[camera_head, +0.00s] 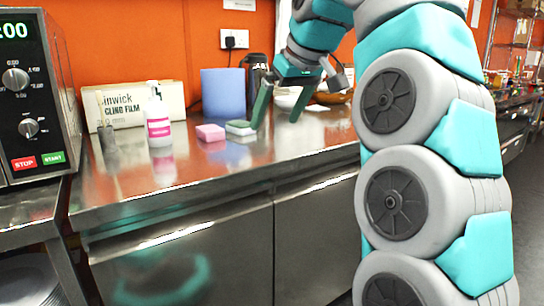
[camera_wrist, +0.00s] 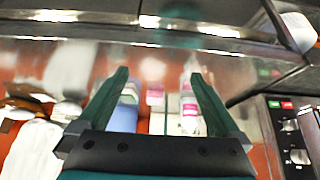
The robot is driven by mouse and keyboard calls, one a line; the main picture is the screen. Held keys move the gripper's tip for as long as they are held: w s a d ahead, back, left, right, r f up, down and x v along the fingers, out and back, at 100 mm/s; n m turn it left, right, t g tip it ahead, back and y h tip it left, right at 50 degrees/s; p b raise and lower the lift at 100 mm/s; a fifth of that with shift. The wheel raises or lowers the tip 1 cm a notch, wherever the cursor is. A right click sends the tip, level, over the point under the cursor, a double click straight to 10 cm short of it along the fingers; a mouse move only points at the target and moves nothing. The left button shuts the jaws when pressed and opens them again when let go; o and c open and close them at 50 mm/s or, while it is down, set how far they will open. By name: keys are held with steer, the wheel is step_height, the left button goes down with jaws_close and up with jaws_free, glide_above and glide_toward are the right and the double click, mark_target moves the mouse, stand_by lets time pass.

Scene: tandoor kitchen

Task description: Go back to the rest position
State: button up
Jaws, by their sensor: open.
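My gripper (camera_head: 278,121) hangs over the steel counter (camera_head: 250,160), its two green fingers spread apart with nothing between them. In the wrist view my gripper (camera_wrist: 159,74) is also open and empty. A pink sponge (camera_head: 210,133) and a green-topped sponge (camera_head: 240,128) lie on the counter just left of the fingers. I cannot tell how far the fingertips are above the counter. The pink sponge also shows between the fingers in the wrist view (camera_wrist: 155,96), beyond them.
A white bottle with a pink label (camera_head: 158,122), a cling film box (camera_head: 128,103), a blue roll (camera_head: 223,95) and a small grey cylinder (camera_head: 108,140) stand on the counter. A microwave (camera_head: 40,95) is at left. Bowls (camera_head: 335,97) sit behind the gripper. The front counter strip is clear.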

steer(key=s+d+f+m+g+h, duration=0.1)
steer(key=s+d+f, duration=0.3)
steer(key=s+f, duration=0.7)
steer(key=s+d+f+m+g+h, duration=0.1)
steer(key=s+d+f+m+g, duration=0.2)
steer(key=s+f, duration=0.9)
steer(key=s+d+f+m+g+h, duration=0.1)
steer(key=s+d+f+m+g, duration=0.1)
steer(key=s+d+f, duration=0.5)
steer(key=s+f+g, duration=0.1)
steer(key=s+f, duration=0.4)
steer(key=f, duration=0.3)
steer(key=shift+f+m+h, duration=0.3)
steer(key=shift+s, duration=0.1)
